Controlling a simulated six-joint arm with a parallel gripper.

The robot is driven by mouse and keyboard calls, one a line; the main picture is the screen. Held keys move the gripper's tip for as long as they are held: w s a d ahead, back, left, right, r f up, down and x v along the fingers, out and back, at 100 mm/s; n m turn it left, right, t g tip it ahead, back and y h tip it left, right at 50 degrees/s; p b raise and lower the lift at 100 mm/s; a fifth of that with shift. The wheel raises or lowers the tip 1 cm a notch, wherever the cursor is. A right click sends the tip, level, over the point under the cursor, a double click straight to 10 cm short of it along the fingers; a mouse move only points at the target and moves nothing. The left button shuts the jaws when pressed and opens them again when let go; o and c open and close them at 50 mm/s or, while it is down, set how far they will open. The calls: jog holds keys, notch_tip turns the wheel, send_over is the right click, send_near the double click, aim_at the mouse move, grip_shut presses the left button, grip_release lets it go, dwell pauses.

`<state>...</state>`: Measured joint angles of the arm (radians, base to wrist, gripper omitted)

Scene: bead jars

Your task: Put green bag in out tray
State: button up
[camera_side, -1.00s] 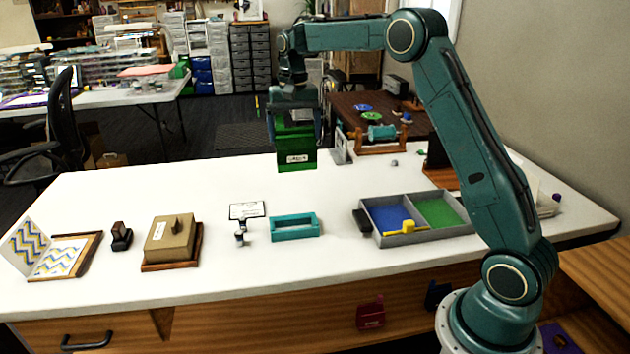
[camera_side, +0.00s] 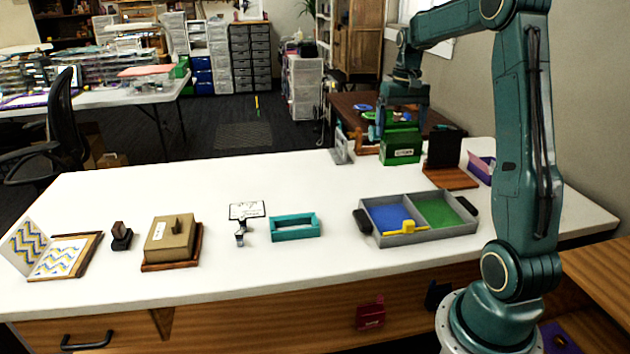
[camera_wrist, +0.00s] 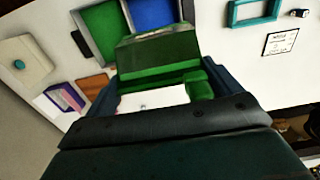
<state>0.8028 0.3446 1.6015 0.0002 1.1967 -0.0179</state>
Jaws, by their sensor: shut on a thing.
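The green bag (camera_side: 400,148), boxy with a white label, is held in my gripper (camera_side: 402,122) over the back right part of the white table. The wrist view shows the bag (camera_wrist: 158,52) between the fingers of my gripper (camera_wrist: 160,88), which is shut on it. The bag looks raised above the table, but its exact height is hard to tell. A grey tray (camera_side: 430,238) with a blue and a green compartment stands nearer the front, clear of the bag. No readable label marks any tray as the out tray.
A yellow piece (camera_side: 406,228) lies at the blue compartment's front. A dark upright panel on a wooden base (camera_side: 450,177) and a purple tray (camera_side: 481,168) stand right of the bag. A teal frame (camera_side: 295,228) and small sign (camera_side: 247,211) stand left. The table's back left is clear.

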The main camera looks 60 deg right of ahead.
aim_at(401, 152)
jog(key=shift+s+d, duration=0.15)
jog(key=shift+s, duration=0.3)
jog(key=shift+f, duration=0.1)
notch_tip(401, 152, down, 20)
dwell(0.9)
jog(key=o, duration=1)
notch_tip(401, 152, up, 12)
jog(key=shift+f, duration=0.1)
jog(key=shift+r, duration=0.25)
